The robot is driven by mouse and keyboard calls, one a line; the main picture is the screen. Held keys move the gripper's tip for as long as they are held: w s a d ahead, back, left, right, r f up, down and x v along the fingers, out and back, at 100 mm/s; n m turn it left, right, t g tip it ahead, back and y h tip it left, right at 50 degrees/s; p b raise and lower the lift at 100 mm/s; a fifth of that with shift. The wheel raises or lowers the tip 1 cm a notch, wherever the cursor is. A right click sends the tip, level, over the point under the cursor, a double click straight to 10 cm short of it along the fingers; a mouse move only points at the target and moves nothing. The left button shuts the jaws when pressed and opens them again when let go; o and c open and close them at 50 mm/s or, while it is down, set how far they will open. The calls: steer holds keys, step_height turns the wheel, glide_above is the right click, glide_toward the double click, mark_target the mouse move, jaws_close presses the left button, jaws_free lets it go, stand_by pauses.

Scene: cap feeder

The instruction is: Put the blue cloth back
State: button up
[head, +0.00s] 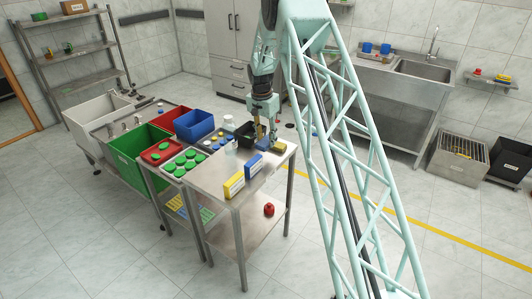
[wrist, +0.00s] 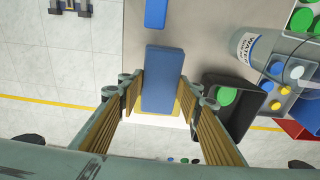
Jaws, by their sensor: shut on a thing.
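The blue cloth (wrist: 161,75) looks like a flat, folded blue rectangle in the wrist view. My gripper (wrist: 160,95) has one ribbed tan finger on each side of it and is shut on it. Under the near end of the cloth a yellow item on a white surface shows at its edges; I cannot tell whether the cloth touches it. In the head view my gripper (head: 265,138) points down over the far right end of the steel table (head: 208,178). A yellow item (head: 279,147) lies beside it there. The cloth is mostly hidden by the fingers in that view.
A black bin (wrist: 236,112) and a water bottle (wrist: 262,48) stand close to the right finger in the wrist view. A blue box (head: 253,166) and a yellow box (head: 234,186) stand near the table's front edge. Part of the tabletop is bare.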

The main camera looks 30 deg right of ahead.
mark_target(266, 141)
steer(key=shift+f, duration=1.5)
steer(key=shift+f+b, duration=0.3)
steer(key=shift+f, duration=1.55)
steer(key=shift+f, duration=0.15)
steer(key=o, duration=0.9)
steer(key=r, duration=0.4)
steer(key=a+r, duration=0.1)
steer(key=r, duration=0.2)
steer(key=r+p, duration=0.1)
steer(key=r, duration=0.3)
steer(key=shift+s+a+r, duration=0.15)
steer(key=shift+s+r, duration=0.15)
steer(key=shift+r, duration=0.3)
